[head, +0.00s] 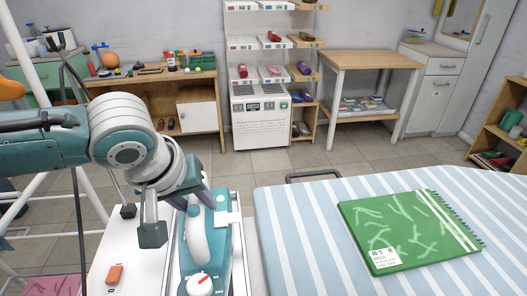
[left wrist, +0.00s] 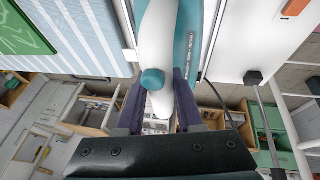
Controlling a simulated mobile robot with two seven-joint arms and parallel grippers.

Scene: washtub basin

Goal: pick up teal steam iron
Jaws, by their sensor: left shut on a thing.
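The teal steam iron (head: 216,245) lies along the metal rest at the left end of the ironing board in the head view. It has a white handle and a white dial with an orange mark. My left gripper (head: 200,197) is at the far end of the handle. In the left wrist view, the two dark purple fingers (left wrist: 157,98) are closed around the white handle (left wrist: 158,35), with a teal button (left wrist: 152,79) between them. The iron's underside is hidden, so I cannot tell whether it touches the rest. My right gripper is not in view.
A striped ironing board (head: 300,245) fills the front right, with a green spiral notebook (head: 408,232) on it. A white panel with an orange switch (head: 115,274) is left of the iron. Shelves, a wooden table (head: 370,60) and cabinets stand along the back wall. Tiled floor lies between.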

